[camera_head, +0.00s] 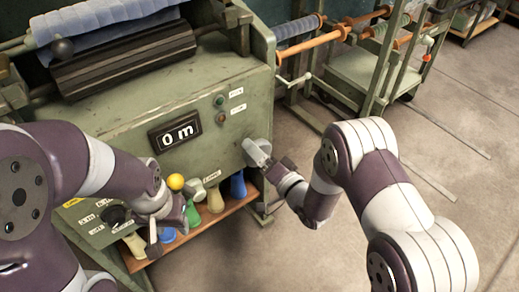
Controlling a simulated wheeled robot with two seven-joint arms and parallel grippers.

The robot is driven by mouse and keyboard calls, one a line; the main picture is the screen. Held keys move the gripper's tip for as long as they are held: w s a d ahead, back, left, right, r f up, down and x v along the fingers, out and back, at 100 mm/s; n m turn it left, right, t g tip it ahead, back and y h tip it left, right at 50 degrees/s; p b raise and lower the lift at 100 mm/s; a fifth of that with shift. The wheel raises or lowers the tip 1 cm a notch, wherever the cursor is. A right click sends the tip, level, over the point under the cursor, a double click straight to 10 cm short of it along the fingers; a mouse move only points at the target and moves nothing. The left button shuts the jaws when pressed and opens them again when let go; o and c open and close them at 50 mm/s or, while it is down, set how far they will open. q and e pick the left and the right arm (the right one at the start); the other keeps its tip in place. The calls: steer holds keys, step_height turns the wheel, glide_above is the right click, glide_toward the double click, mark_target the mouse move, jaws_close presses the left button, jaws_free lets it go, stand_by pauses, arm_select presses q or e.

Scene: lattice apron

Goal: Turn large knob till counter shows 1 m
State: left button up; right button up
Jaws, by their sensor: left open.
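The counter (175,132) on the green machine's front reads 0 m in white on black. My right gripper (268,157) is by the machine's right corner, in front of a round grey disc (260,145). I cannot tell whether its fingers are open or touch the disc.
A yellow ball-topped lever (176,182) stands close to my left gripper. An orange-brown shelf (215,218) below holds several green, blue and cream spools. A roll of blue cloth (95,18) lies above a black roller (125,58).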

steer(key=shift+r+m+p, duration=0.1)
steer(key=shift+m+p, duration=0.2)
steer(key=shift+m, duration=0.6)
steer(key=shift+d, duration=0.1)
steer(key=o, duration=0.8)
steer(key=p+v, duration=0.3)
steer(key=v, duration=0.9)
steer(key=shift+s+d+p, duration=0.2)
steer(key=shift+s+p, duration=0.05)
steer(key=shift+p, duration=0.05)
